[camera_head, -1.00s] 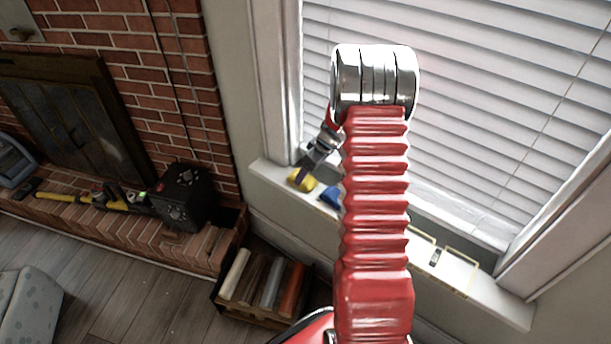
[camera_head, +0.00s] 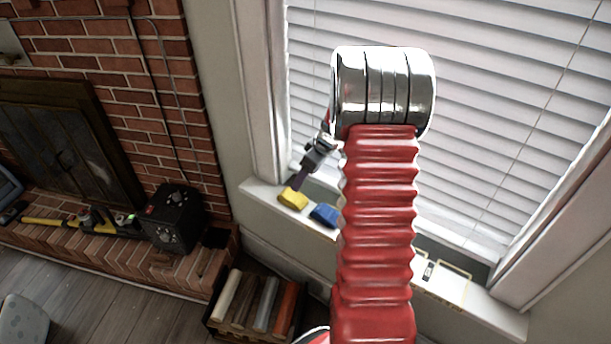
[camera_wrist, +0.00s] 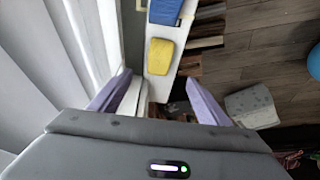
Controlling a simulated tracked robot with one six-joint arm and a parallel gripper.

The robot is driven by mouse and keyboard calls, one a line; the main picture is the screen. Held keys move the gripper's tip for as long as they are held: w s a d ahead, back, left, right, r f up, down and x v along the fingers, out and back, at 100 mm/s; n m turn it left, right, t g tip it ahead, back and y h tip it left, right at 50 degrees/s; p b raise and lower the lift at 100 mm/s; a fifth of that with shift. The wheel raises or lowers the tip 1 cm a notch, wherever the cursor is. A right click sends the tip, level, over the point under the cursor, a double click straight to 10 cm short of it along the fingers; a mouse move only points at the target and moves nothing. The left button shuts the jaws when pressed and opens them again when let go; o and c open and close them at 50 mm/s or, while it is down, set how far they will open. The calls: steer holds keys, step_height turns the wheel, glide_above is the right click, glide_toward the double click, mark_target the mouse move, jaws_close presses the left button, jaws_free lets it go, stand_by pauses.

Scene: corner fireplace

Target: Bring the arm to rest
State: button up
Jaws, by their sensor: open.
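My gripper (camera_head: 299,181) is at the end of my raised red arm, above the window sill (camera_head: 262,196) in the head view. Its purple fingers point down and are spread, with nothing held between them in the wrist view (camera_wrist: 156,88). A yellow block (camera_head: 293,200) lies on the sill just below the fingers in the head view. In the wrist view this yellow block (camera_wrist: 160,57) shows beyond the gap between the fingertips. A blue block (camera_head: 325,215) lies to its right on the sill, and the wrist view shows it (camera_wrist: 165,10) at the top edge.
White blinds (camera_head: 480,130) cover the window close behind my arm. A crate of coloured rolls (camera_head: 213,322) stands on the floor below the sill. A black box (camera_head: 172,218) and a yellow-handled tool (camera_head: 42,221) lie on the brick hearth. Floor (camera_head: 110,305) is open at lower left.

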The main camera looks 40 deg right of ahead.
stand_by(0.4)
steer(key=s+a+f+m+g, duration=0.1)
steer(key=s+a+f+m, duration=0.15)
steer(key=s+m, duration=0.2)
steer(key=s+a+r+t, duration=0.1)
steer(key=s+a+r, duration=0.9)
steer(key=a+r, duration=0.2)
steer(key=s+a+r+t+h, duration=0.1)
steer(key=s+a+r, duration=1)
steer(key=a, duration=0.4)
steer(key=shift+a+r+n, duration=0.35)
steer(key=shift+a+r, duration=0.05)
steer(key=shift+r, duration=0.3)
